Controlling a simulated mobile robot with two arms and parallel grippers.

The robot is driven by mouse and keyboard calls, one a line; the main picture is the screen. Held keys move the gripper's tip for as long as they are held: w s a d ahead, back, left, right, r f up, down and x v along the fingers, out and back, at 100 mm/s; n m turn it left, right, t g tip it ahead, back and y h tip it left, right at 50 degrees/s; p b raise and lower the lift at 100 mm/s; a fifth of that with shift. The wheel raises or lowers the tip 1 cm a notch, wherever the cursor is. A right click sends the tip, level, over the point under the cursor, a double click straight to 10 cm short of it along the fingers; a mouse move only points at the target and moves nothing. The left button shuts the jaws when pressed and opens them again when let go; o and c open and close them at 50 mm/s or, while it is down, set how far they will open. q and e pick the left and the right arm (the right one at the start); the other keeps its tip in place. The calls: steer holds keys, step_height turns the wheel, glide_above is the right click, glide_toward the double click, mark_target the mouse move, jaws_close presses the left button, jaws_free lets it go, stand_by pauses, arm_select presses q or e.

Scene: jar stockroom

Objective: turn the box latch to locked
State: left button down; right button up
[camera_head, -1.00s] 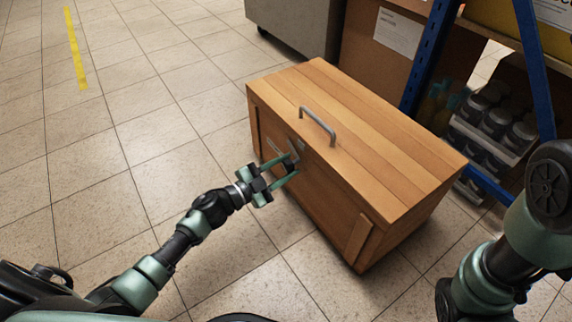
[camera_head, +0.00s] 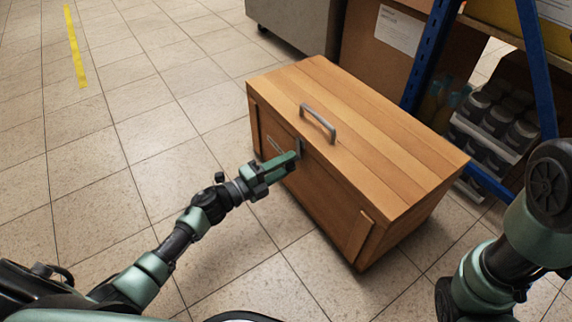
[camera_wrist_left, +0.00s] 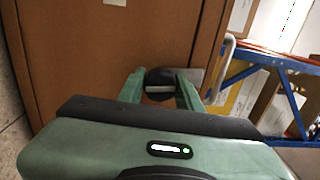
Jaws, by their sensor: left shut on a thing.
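The wooden box (camera_head: 365,130) stands on the tiled floor with its lid down and a grey handle (camera_head: 318,122) on top. A grey metal plate (camera_wrist_left: 194,76) shows beside the knob. My right gripper is out of view.
A blue-framed shelf (camera_head: 425,65) with several dark jars (camera_head: 495,120) stands behind the box on the right. A grey cabinet (camera_head: 295,35) and a cardboard box (camera_head: 375,60) are at the back. The floor (camera_head: 110,170) on the left is clear.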

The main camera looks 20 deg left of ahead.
arm_select(q)
steer(key=shift+m, duration=0.8)
steer(key=c, duration=1)
jaws_free()
steer(key=shift+o, duration=0.2)
steer(key=p+v, duration=0.3)
steer(key=v, duration=0.5)
